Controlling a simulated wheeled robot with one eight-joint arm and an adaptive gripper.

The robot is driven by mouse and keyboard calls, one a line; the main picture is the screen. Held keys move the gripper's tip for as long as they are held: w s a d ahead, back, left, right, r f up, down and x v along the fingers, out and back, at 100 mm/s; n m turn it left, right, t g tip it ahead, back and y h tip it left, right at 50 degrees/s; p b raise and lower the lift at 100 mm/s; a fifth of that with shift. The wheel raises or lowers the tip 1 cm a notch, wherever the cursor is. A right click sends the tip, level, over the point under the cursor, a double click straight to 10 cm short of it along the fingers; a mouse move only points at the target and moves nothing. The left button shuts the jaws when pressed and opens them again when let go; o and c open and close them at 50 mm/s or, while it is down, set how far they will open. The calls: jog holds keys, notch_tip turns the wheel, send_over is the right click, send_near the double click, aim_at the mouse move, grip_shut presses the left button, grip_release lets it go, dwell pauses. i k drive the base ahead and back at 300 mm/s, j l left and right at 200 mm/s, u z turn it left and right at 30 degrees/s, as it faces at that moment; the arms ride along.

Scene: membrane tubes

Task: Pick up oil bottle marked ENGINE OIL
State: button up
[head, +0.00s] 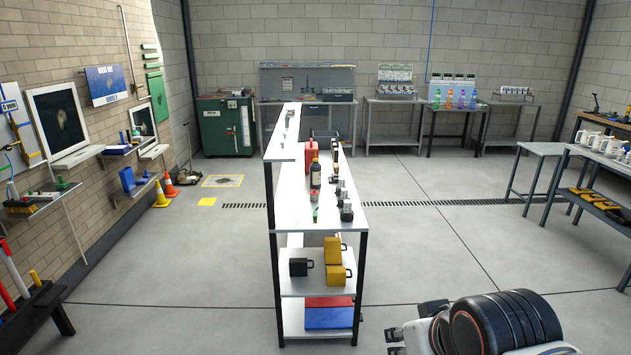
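A dark bottle with a pale label (315,174) stands upright on the white top of the central bench (320,218). A red container (310,152) stands just behind it. The lettering on both is too small to read, so I cannot tell which is marked ENGINE OIL. My gripper (409,322) is at the lower right, in front and to the right of the bench, well away from the bottles. Its two grey fingers look apart, with only floor visible between them.
Dark small items (346,205) stand along the bench's right edge. Yellow and black mugs (334,250) sit on its lower shelf. A raised narrow shelf (285,140) runs along its left side. Coloured bottles (461,99) stand on a far table. The floor right of the bench is clear.

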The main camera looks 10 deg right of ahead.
aim_at(314, 168)
jog(key=i+z, duration=0.1)
jog(key=i, duration=0.4)
jog(key=i+z, duration=0.1)
jog(key=i, duration=0.4)
jog(key=i+z, duration=0.15)
jog(key=i, duration=0.35)
jog(key=i+j+z, duration=0.1)
jog(key=i, duration=0.4)
jog(key=i+j+z, duration=0.1)
jog(key=i, duration=0.35)
jog(key=i+j+z, duration=0.1)
jog(key=i+j, duration=0.2)
jog(key=i, duration=0.2)
